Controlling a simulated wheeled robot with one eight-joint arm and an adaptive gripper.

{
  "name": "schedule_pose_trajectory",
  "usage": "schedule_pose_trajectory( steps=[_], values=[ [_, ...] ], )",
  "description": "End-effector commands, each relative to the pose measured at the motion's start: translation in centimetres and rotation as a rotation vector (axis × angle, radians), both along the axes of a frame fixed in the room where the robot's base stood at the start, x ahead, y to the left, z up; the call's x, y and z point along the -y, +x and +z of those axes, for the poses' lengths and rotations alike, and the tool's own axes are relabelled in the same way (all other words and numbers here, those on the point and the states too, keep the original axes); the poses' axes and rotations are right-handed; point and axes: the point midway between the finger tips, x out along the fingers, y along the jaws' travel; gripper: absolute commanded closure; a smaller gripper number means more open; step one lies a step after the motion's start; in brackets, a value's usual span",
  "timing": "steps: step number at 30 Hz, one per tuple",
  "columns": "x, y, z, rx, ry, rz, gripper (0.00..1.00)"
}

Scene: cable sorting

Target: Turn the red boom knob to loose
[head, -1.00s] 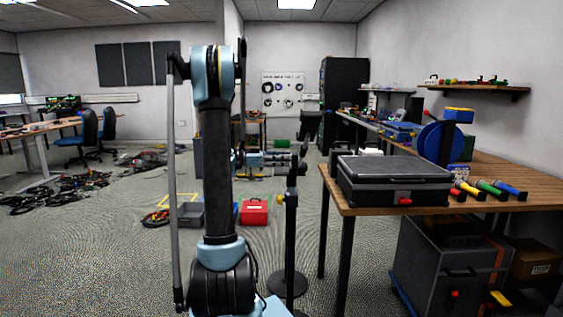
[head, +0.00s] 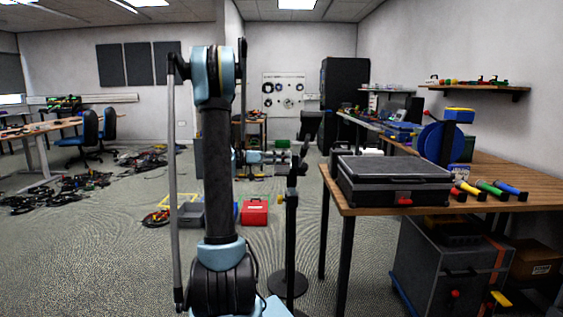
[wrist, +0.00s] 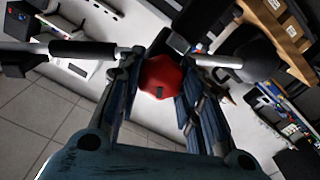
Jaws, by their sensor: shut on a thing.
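The red boom knob (wrist: 160,77) sits between the two fingers of my gripper (wrist: 160,88) in the wrist view. The fingers are closed on it from both sides. A dark mark shows on the knob's face; I cannot tell which setting it stands at. The boom, a silver bar (wrist: 215,60) with a black sleeve (wrist: 82,48), runs across behind the knob. In the head view the knob cannot be made out, and my own arm covers part of the area ahead.
A black stand (head: 291,235) rises just right of my arm. A wooden table (head: 490,203) at the right carries a black case (head: 393,182) and coloured handles. A red box (head: 254,211) and a grey bin (head: 189,214) lie on the floor. Cables (head: 75,190) cover the left floor.

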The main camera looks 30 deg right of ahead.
Motion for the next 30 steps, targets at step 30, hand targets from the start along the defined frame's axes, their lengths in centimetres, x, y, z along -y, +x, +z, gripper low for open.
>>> schedule_pose_trajectory(
  steps=[30],
  values=[
    [-7.3,4.9,-0.1,0.002,0.001,0.006,0.47]
  ],
)
